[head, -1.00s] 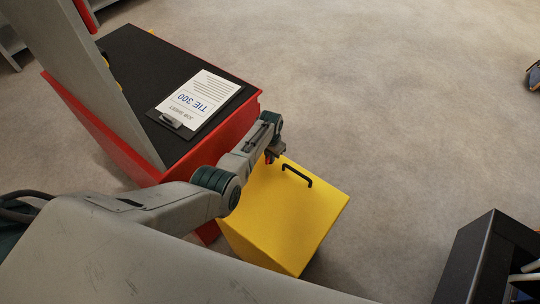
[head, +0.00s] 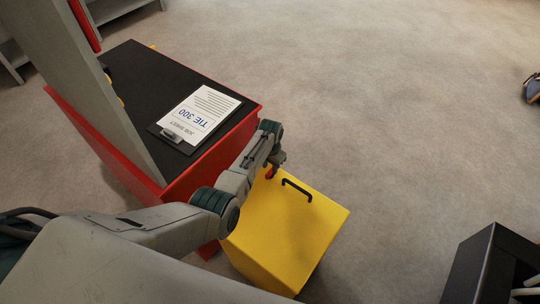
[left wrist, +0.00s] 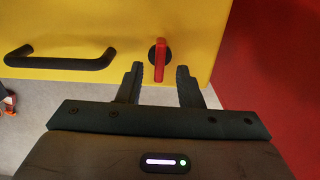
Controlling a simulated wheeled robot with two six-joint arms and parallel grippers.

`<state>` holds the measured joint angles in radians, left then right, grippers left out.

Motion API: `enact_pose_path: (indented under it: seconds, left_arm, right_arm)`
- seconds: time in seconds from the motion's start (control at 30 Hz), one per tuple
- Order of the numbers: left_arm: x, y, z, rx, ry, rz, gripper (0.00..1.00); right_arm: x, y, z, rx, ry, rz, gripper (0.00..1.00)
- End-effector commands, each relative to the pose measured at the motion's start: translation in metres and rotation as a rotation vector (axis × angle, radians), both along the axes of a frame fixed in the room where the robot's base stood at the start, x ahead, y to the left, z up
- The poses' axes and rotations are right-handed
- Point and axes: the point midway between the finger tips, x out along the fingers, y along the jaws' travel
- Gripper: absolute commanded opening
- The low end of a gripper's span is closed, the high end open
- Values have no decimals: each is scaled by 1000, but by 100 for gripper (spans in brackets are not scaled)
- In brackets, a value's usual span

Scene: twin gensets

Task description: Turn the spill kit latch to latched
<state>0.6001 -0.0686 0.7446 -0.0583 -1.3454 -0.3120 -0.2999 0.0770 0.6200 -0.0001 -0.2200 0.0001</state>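The yellow spill kit box (head: 290,235) stands on the floor beside the red cabinet. It has a black bar handle (head: 297,188) on top, also in the left wrist view (left wrist: 60,60). The red latch (left wrist: 161,60) sits on a round black base and points along the picture's vertical in the left wrist view. In the head view only a bit of the latch (head: 269,172) shows by my gripper. My left gripper (left wrist: 160,70) is open, one finger on each side of the latch's near end, with gaps visible. In the head view my left gripper (head: 277,163) is over the box's far edge. My right gripper is out of view.
The red cabinet (head: 218,150) with a black top stands left of the box, close to my left arm. A clipboard with a job sheet (head: 200,112) lies on it. A dark case (head: 485,265) stands at lower right. The floor beyond the box is clear.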

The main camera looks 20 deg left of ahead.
Motion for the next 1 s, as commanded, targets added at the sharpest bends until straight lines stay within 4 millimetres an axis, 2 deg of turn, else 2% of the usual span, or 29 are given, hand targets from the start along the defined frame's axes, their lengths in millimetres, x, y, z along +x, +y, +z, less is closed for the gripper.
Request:
enact_pose_path:
  seconds: [0.2,0.4,0.6,1.0]
  left_arm:
    - [1,0,41,0,-4,-1,33]
    - [1,0,67,0,-3,0,33]
    - [0,0,76,0,-1,0,33]
    - [0,0,76,0,0,0,33]
  right_arm:
    - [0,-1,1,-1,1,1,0]
    - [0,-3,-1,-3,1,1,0]
    - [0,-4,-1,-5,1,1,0]
    - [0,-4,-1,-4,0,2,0]
